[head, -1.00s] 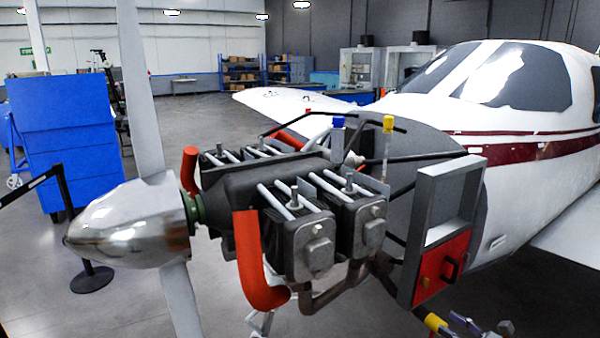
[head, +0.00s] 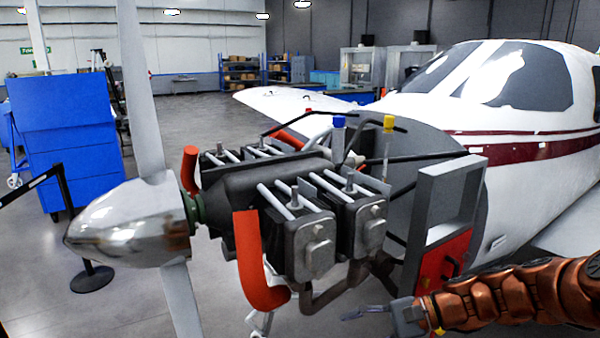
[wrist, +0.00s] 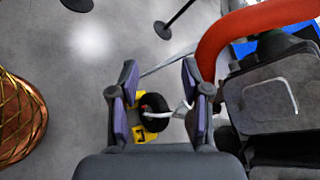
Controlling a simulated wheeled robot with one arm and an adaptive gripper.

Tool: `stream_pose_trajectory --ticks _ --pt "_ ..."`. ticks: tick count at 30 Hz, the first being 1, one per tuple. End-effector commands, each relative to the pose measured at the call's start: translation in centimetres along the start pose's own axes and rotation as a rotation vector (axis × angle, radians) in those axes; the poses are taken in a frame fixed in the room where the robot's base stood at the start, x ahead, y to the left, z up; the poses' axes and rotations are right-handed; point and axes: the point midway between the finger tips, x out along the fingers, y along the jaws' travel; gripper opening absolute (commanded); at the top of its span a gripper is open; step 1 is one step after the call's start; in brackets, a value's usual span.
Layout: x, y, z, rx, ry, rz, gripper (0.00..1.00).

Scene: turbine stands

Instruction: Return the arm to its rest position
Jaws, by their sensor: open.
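My copper-coloured arm reaches in from the lower right of the head view. My gripper (head: 368,313) is at its end, low in front of the engine (head: 310,215) and below the grey frame (head: 428,190) with a red panel. In the wrist view my gripper (wrist: 158,88) has its two purple-grey fingers spread apart. Nothing is held between them. A black wheel (wrist: 154,112) with a yellow block (wrist: 140,134) shows beyond the fingers, down at the floor.
The orange-red pipe (head: 255,262) and engine are close to my gripper; the pipe also shows in the wrist view (wrist: 250,28). A propeller spinner (head: 130,225) is at left and the white fuselage (head: 560,170) at right. Open floor (head: 100,315) shows at lower left.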

Motion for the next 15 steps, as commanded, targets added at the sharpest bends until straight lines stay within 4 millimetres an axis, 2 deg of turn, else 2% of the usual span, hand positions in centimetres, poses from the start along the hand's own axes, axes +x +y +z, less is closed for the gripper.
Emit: stream_pose_trajectory --ticks 1,6,15 --pt "0.7 0.7 1.4 -0.044 0.007 0.056 0.47" --pt "2.5 3.9 5.0 -0.174 0.031 0.245 0.47" --pt "2.7 10.3 9.1 -0.379 0.099 0.563 0.47"
